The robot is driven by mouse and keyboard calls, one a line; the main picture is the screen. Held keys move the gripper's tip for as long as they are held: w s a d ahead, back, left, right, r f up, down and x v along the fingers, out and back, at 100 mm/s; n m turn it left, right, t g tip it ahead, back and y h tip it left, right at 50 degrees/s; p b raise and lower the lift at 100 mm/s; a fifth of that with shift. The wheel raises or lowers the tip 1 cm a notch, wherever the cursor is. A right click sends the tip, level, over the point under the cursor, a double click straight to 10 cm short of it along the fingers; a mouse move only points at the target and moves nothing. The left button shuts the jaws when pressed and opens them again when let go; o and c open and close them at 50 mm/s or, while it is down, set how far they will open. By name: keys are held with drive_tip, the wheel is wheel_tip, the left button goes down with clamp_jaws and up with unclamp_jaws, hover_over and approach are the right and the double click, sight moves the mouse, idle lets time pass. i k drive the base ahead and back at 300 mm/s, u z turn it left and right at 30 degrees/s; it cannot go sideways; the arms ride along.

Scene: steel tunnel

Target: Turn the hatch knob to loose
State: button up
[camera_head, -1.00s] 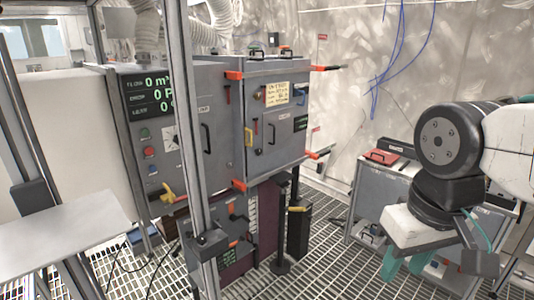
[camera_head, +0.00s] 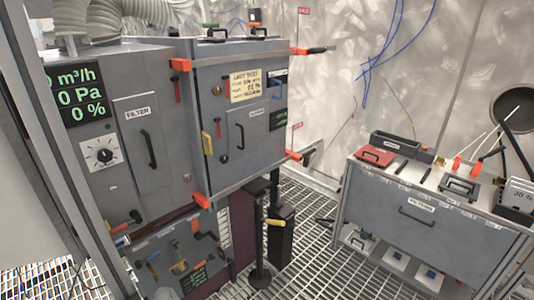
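A grey cabinet door (camera_head: 262,130) carries a label plate and a yellow note, and it sits shut on the cabinet front. Orange corner clamps hold its edges: one at upper left (camera_head: 180,65), one at lower left (camera_head: 202,201), one at upper right (camera_head: 299,51) with a dark lever, one at lower right (camera_head: 293,155). My gripper is not in view.
Left of the door are a filter panel (camera_head: 150,150), a white dial (camera_head: 102,154) and a green-digit display (camera_head: 82,95). A grey drawer cart (camera_head: 425,215) with tools on top stands at right. Grating floor (camera_head: 310,235) lies between. A black post (camera_head: 281,240) stands below the door.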

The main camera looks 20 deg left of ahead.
sight(224, 159)
drive_tip(key=u, duration=0.15)
drive_tip(key=i, duration=1)
drive_tip(key=u, duration=0.85)
